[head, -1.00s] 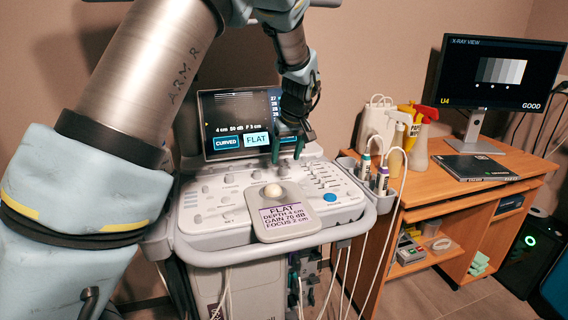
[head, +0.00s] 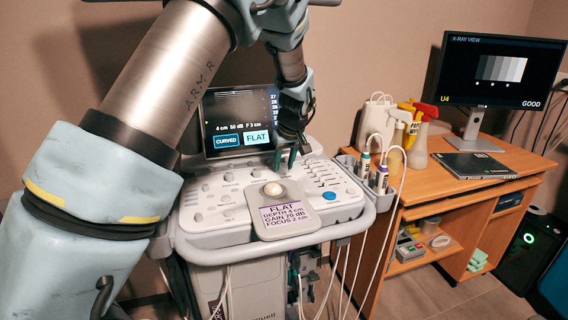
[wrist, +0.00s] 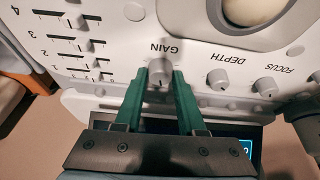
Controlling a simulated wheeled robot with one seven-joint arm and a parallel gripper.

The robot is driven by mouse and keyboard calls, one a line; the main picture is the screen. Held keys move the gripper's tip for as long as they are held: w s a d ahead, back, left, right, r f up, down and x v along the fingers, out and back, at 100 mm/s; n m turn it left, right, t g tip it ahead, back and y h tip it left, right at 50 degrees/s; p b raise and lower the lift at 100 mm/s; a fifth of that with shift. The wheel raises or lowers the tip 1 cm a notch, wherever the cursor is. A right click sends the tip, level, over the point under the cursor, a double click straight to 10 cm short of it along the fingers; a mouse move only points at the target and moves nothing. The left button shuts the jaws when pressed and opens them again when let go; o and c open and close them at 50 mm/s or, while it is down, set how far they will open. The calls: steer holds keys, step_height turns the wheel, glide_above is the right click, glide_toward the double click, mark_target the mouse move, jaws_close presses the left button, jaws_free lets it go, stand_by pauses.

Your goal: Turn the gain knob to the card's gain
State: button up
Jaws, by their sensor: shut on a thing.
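The gain knob (wrist: 160,74), a small light-grey knob beside the printed word GAIN, sits between the green fingers of my gripper (wrist: 160,78) in the wrist view. The fingers are shut on it from both sides. In the head view my gripper (head: 285,160) reaches down to the back of the console, and the knob is hidden. The card (head: 284,213) lies on the console's front and reads FLAT, DEPTH 4 cm, GAIN 70 dB, FOCUS 2 cm. The ultrasound screen (head: 240,120) shows 4 cm, 50 dB, F 3 cm, with the FLAT box bright.
The depth knob (wrist: 217,79) and focus knob (wrist: 265,87) stand near the gain knob. Sliders (wrist: 75,45) lie on its other side. The trackball (head: 273,189) is above the card. Probes (head: 381,180) hang at the console's right, by a wooden desk (head: 440,185).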

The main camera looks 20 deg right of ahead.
jaws_close()
steer(key=shift+a, duration=0.1)
steer(key=shift+a+m+h+b, duration=0.1)
steer(key=shift+m+h+b, duration=0.25)
steer(key=shift+m, duration=0.75)
steer(key=m, duration=0.1)
steer(key=m+h, duration=0.1)
steer(key=m, duration=0.1)
steer(key=shift+w+a+g+h, duration=0.1)
steer(key=shift+w+g+h, duration=0.05)
steer(key=shift+g+h, duration=0.15)
steer(key=m+g+h+p, duration=0.1)
steer(key=m+p, duration=0.1)
steer(key=m, duration=0.2)
steer(key=shift+r+m, duration=0.15)
steer(key=shift+m, duration=0.15)
steer(key=shift+m+g+p, duration=0.5)
steer(key=shift+m+p, duration=0.1)
steer(key=shift+m, duration=0.3)
steer(key=shift+h, duration=0.25)
